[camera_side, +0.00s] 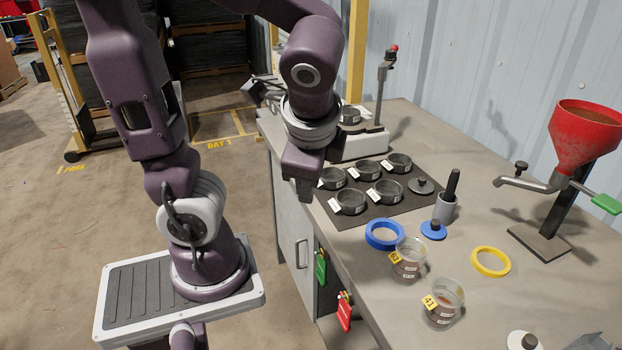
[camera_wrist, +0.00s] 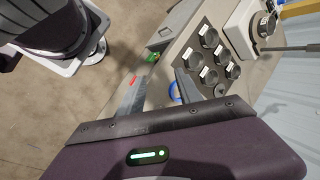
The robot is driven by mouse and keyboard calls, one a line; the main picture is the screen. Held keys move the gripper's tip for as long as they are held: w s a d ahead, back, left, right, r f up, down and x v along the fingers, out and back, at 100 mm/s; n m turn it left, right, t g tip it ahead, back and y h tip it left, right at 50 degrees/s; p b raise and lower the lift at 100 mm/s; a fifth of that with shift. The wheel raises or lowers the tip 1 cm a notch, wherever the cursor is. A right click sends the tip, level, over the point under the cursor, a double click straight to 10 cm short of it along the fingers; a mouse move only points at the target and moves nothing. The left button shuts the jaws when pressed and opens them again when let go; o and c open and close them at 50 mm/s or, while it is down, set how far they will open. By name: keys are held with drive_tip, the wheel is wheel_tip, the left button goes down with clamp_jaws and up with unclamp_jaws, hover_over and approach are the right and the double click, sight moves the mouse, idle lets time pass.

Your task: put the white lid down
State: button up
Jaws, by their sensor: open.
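The white lid (camera_side: 523,341), with a dark knob, lies on the bench top at the bottom edge of the side view, partly cut off. I cannot make it out in the wrist view. My gripper (camera_side: 304,192) hangs by the near left edge of the bench, beside the dark mat with cups and far from the white lid. In the wrist view, the two fingers of my gripper (camera_wrist: 160,90) are apart with nothing between them.
The dark mat (camera_side: 376,209) carries several black cups and a grey lid (camera_side: 421,185). Nearby are a blue ring (camera_side: 371,236), a blue lid (camera_side: 433,230), a yellow ring (camera_side: 505,268) and two clear jars (camera_side: 408,257) (camera_side: 442,303). A red funnel (camera_side: 585,135) stands right.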

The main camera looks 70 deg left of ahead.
drive_tip(key=s+d+r+n+t+h, duration=0.3)
drive_tip(key=d+r+n+h, duration=0.1)
drive_tip(key=d+n+h, duration=0.1)
drive_tip(key=shift+s+d+n+t, duration=0.2)
drive_tip(key=shift+d+n+t, duration=0.25)
drive_tip(key=shift+n, duration=0.65)
